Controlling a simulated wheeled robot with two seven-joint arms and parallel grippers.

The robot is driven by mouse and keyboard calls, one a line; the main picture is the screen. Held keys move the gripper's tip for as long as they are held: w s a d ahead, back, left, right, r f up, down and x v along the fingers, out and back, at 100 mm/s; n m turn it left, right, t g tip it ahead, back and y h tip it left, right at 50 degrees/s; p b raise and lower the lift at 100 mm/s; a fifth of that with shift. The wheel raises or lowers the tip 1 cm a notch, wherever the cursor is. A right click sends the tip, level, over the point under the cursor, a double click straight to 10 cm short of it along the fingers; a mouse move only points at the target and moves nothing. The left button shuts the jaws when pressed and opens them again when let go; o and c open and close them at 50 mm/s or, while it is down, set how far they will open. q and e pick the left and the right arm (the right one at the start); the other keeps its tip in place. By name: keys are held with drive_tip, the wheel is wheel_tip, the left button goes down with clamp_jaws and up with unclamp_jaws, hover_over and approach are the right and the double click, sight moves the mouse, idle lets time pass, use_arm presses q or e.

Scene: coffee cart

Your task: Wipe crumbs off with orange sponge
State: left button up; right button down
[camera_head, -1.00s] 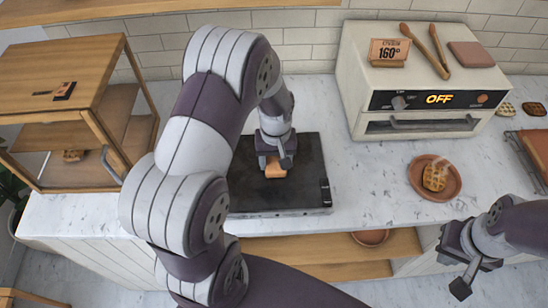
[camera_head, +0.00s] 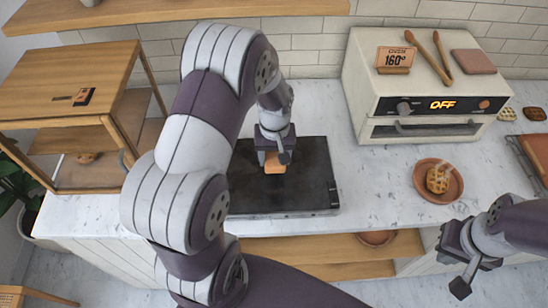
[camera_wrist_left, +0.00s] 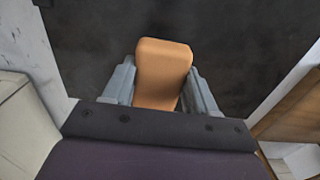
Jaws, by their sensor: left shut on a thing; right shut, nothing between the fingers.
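The orange sponge (camera_head: 275,163) is held by my left gripper (camera_head: 275,152) on or just above the black flat-topped appliance (camera_head: 300,190) on the counter. The left wrist view shows the sponge (camera_wrist_left: 163,72) between the two grey fingers of my left gripper (camera_wrist_left: 163,92), with the dark surface (camera_wrist_left: 90,50) behind it. I see no crumbs on the visible dark surface; my left arm hides part of it. My right gripper (camera_head: 460,268) is shut and empty, in front of the counter at the lower right.
A cream oven (camera_head: 430,95) reading OFF stands at the back right, with tongs (camera_head: 430,55) and a 160° sign (camera_head: 396,58) on top. A plate (camera_head: 452,190) with a waffle (camera_head: 437,180) is in front of it. A wooden cabinet (camera_head: 70,80) stands at the left.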

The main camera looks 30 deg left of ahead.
use_arm(q)
wheel_tip(320, 180, up, 3)
drive_tip(key=shift+s+a+f+p, duration=0.1)
drive_tip(key=shift+a+p, duration=0.05)
drive_tip(key=shift+p, duration=0.8)
drive_tip(key=shift+r+p, duration=0.55)
drive_tip(key=shift+r, duration=0.15)
drive_tip(key=shift+f, duration=0.1)
